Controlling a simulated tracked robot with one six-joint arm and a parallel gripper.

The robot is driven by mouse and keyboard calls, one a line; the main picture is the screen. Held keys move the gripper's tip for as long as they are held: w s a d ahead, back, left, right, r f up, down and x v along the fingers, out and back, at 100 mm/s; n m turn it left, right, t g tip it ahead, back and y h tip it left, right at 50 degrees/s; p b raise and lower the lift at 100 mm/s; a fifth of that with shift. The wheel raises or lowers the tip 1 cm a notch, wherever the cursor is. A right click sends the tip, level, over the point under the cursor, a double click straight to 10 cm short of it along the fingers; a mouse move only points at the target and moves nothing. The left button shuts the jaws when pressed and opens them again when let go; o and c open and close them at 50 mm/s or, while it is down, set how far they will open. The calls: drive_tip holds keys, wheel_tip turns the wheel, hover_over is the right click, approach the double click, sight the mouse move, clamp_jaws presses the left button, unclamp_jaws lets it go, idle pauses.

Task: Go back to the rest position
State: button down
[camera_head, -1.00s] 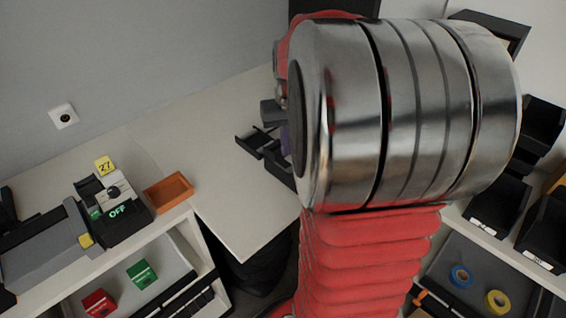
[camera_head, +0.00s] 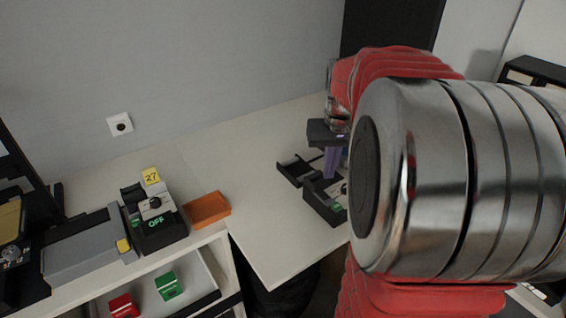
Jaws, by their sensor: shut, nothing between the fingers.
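My red arm with its broad silver joint fills the right side of the view. My gripper (camera_head: 331,168) shows partly behind this joint, as a dark grey block with purple fingers pointing down. It is shut, and nothing shows between the fingers. It appears over or just behind a black device with a dial (camera_head: 322,205) on the white table; I cannot tell whether they touch. The silver joint hides the device's right side.
A black open tray (camera_head: 296,172) lies beside the device. On the left stand an orange tray (camera_head: 207,209), a black switch box reading OFF (camera_head: 158,232) and a grey machine (camera_head: 85,250). Red (camera_head: 123,306) and green boxes (camera_head: 169,286) sit on the shelf below. The table's middle is clear.

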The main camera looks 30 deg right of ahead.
drive_tip(key=shift+f, duration=0.4)
drive_tip(key=s+a+r+n+t, duration=0.1)
drive_tip(key=s+a, duration=0.4)
drive_tip(key=a, duration=0.8)
drive_tip(key=s+a+r+n+t, duration=0.1)
drive_tip(key=s+a+n+t, duration=0.2)
drive_tip(key=a, duration=1.1)
drive_tip(key=shift+s+a+r+n+y, duration=0.3)
drive_tip(key=shift+s+n+y, duration=0.1)
drive_tip(key=shift+s+n, duration=0.55)
drive_tip(key=shift+s, duration=0.1)
